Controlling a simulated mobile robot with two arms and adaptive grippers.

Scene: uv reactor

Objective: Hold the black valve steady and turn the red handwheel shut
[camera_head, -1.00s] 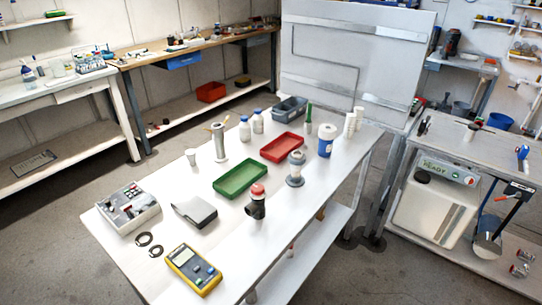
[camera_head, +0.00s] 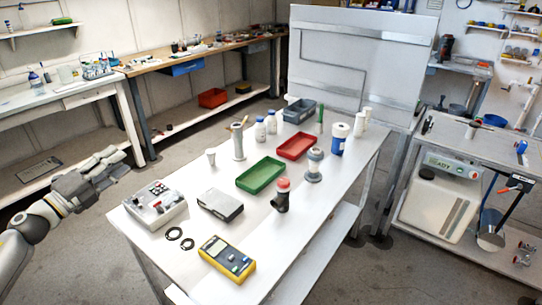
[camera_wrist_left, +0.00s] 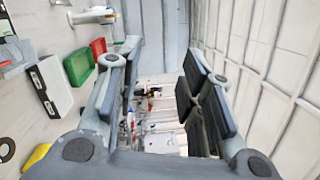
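The black valve (camera_head: 281,202) stands on the white table, right of the black-and-grey case. The red handwheel (camera_head: 283,184) sits on top of it. No gripper touches either. My left gripper (camera_head: 118,163) is left of the table, well away from the valve and pointing right. The left wrist view shows its two fingers (camera_wrist_left: 160,80) spread wide with nothing between them. I cannot make out the valve in the left wrist view. My right gripper is in neither view.
On the white table (camera_head: 310,220), a yellow meter (camera_head: 228,259), a green tray (camera_head: 262,175) and a grey flanged fitting (camera_head: 314,165) surround the valve. A red tray (camera_head: 296,146) and bottles stand farther back. The front right of the tabletop is clear.

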